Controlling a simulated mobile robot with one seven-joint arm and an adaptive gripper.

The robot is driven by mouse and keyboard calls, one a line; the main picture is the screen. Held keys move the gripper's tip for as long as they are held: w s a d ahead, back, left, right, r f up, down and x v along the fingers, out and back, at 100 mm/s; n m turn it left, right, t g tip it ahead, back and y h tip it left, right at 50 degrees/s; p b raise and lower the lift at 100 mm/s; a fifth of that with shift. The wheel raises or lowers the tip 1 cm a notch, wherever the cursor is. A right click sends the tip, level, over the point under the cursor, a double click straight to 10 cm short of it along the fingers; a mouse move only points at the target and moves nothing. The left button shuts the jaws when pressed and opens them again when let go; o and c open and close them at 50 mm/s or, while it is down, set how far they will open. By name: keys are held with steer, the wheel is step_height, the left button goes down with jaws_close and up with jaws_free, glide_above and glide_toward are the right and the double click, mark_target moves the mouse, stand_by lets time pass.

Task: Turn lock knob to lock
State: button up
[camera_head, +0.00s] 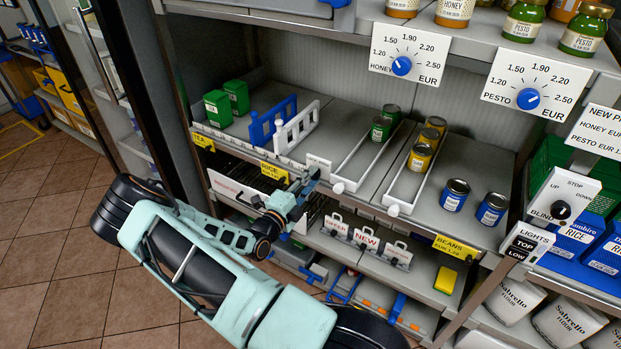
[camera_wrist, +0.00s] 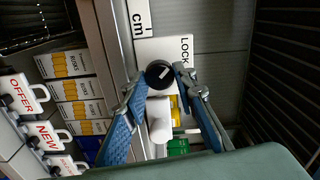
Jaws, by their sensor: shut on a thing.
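The lock knob (camera_wrist: 159,74) is round and black with a short, slanted white line on its face. It is on a white plate marked LOCK (camera_wrist: 186,48) in the wrist view. My gripper (camera_wrist: 158,80) has one blue finger on each side of the knob and is shut on it. In the head view my gripper (camera_head: 305,184) is at the front edge of the middle shelf, by a small white plate (camera_head: 318,166). There my gripper hides the knob.
White-knobbed trays (camera_head: 338,187) holding cans stand right of my gripper. Blue and white dividers (camera_head: 297,126) stand behind it. Open tiled floor (camera_head: 60,235) is at the left.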

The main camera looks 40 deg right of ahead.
stand_by(0.4)
steer(key=o, duration=1.2)
steer(key=shift+c, duration=0.2)
steer(key=shift+a, duration=0.1)
steer(key=v, duration=1.1)
steer(key=shift+s+a, duration=0.15)
steer(key=shift+a, duration=0.25)
